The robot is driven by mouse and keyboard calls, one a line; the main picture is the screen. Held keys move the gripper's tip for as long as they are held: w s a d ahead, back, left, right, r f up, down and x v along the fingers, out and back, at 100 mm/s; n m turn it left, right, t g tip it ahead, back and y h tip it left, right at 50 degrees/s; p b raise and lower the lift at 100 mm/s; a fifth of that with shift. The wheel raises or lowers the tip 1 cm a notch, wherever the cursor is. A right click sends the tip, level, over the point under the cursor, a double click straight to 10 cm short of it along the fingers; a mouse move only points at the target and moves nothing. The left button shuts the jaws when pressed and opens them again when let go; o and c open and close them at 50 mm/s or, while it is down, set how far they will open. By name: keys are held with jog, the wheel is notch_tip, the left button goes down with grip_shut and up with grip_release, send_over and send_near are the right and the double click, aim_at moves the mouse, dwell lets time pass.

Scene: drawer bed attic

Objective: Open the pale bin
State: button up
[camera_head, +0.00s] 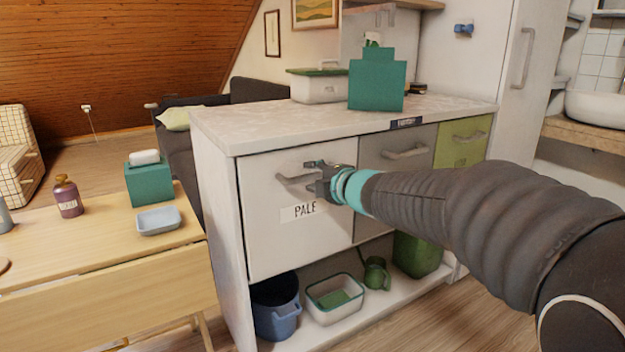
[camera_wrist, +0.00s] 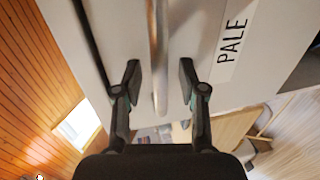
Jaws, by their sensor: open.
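The pale bin (camera_head: 262,232) is the left white front under the counter, marked PALE; it looks closed. Its bar handle (camera_head: 290,180) sits near the top of the front. My gripper (camera_head: 312,178) is at the right part of this handle. In the wrist view my gripper (camera_wrist: 159,82) is open, with one finger on each side of the handle bar (camera_wrist: 158,50). Gaps show between the bar and both fingers. The PALE label (camera_wrist: 232,42) is to the right of the fingers there. My gripper hides the handle's right end in the head view.
A grey bin (camera_head: 385,175) and a green bin (camera_head: 465,150) are to the right. A blue bucket (camera_head: 275,312) and a white tub (camera_head: 335,298) stand on the shelf below. A wooden table (camera_head: 100,262) stands close at the left.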

jog(key=shift+w+a+f, duration=0.1)
jog(key=shift+w+a, duration=0.3)
jog(key=shift+w, duration=0.1)
grip_shut()
